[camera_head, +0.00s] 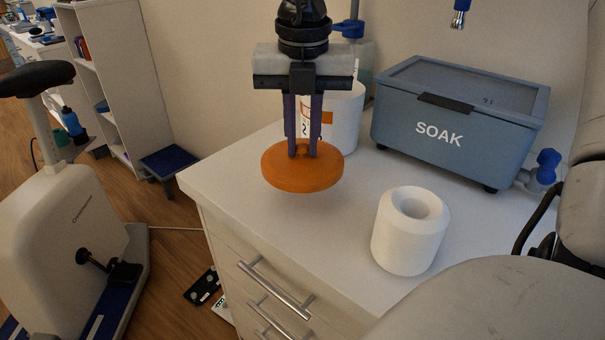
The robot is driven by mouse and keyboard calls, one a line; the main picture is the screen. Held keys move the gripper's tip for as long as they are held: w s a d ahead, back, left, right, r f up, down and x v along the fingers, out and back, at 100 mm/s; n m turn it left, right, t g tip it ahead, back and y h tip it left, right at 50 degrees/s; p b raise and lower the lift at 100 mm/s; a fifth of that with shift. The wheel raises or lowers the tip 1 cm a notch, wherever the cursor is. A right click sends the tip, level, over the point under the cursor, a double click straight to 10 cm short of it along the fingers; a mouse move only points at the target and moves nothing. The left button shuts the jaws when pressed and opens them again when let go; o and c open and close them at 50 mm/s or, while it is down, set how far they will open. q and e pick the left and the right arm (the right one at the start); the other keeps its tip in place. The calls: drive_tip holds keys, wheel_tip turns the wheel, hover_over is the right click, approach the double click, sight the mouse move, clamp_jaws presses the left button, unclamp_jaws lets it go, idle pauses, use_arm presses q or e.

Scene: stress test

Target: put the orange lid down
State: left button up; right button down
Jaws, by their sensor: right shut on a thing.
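The orange lid (302,174) is a round, thick disc with a small knob on top. My right gripper (303,152) points down and is shut on the lid's knob. The lid hangs roughly level over the white counter top (235,170), near its left front part. A faint shadow lies under it, and the gap to the counter looks small. My left gripper is not in view.
A white container (347,120) with an orange mark stands behind my gripper, partly hidden. A white cylinder with a hollow top (408,232) stands to the right. A blue-grey box marked SOAK (450,135) fills the back right. Free counter lies between them.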

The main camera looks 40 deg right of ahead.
sight(303, 161)
wheel_tip(303, 161, down, 7)
drive_tip(key=shift+f, duration=0.2)
drive_tip(key=shift+b, duration=0.35)
drive_tip(key=shift+f, duration=0.15)
drive_tip(key=c, duration=1.6)
unclamp_jaws()
drive_tip(key=shift+c, duration=0.2)
drive_tip(key=shift+r, duration=0.55)
drive_tip(key=r, duration=0.3)
drive_tip(key=r+p, duration=0.1)
drive_tip(key=r, duration=0.3)
drive_tip(key=s+a+r, duration=0.1)
drive_tip(key=r, duration=0.3)
drive_tip(key=shift+r, duration=0.15)
